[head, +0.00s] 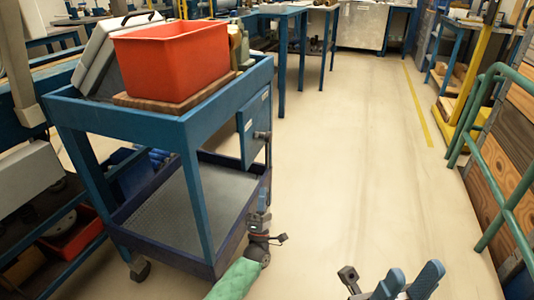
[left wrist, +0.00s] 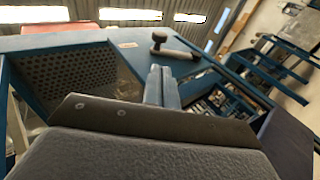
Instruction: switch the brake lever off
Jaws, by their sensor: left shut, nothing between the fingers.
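The brake lever (head: 262,135) sticks out from the blue panel (head: 252,126) on the right side of the blue cart. In the left wrist view the dark lever (left wrist: 176,47) lies sideways, with a round knob at its left end. My left gripper (head: 263,190) is below the lever in the head view, pointing up, shut and empty. Its closed fingers (left wrist: 161,82) show in the left wrist view just short of the lever, with no clear contact. My right gripper (head: 414,276) is at the bottom of the head view, open and empty, away from the cart.
A red bin (head: 174,62) stands on a wooden board on the cart's top (head: 180,124). The cart has a lower grey shelf (head: 185,208). Clear floor (head: 340,150) lies to the right. Green railings (head: 490,165) stand at the far right.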

